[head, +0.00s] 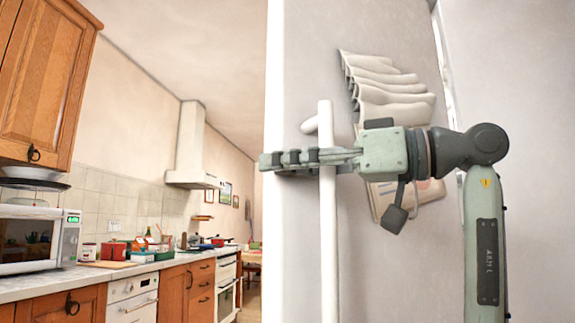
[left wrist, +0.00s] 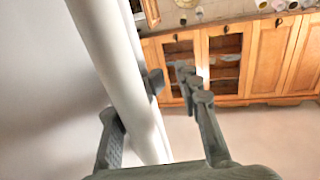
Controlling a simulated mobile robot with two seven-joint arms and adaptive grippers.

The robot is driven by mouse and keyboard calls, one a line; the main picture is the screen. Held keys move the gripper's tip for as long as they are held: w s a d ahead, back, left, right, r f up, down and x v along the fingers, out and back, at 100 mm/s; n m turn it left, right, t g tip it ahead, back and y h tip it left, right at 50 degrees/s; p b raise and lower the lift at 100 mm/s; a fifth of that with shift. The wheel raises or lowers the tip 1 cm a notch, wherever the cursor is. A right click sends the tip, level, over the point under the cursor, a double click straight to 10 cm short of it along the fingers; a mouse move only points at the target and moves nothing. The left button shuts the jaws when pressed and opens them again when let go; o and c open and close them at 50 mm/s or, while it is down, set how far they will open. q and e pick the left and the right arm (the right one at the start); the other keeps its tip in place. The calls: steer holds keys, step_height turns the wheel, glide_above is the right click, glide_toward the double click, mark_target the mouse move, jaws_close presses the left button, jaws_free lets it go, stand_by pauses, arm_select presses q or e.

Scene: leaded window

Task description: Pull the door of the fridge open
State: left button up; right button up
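The fridge door (head: 380,25) is a pale grey upright panel filling the middle of the head view. A white vertical bar handle (head: 328,240) stands off it on a short top mount. My left gripper (head: 290,160) reaches across the handle from the right, its fingers pointing left. In the left wrist view the handle (left wrist: 108,55) runs down between the fingers of my left gripper (left wrist: 170,80). A gap shows between the handle and the right-hand finger, so the gripper is open around it. I cannot tell whether the door is ajar. My right gripper is not in view.
Creased white paper (head: 390,90) and a card (head: 425,195) are on the panel behind my arm. Left are a counter with a microwave (head: 35,240), wooden cabinets (head: 45,85) and a range hood (head: 190,150). Floor (left wrist: 240,130) shows clear before the cabinets in the left wrist view.

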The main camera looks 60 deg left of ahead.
arm_select(q)
steer(key=shift+w, duration=0.1)
steer(key=v, duration=1.2)
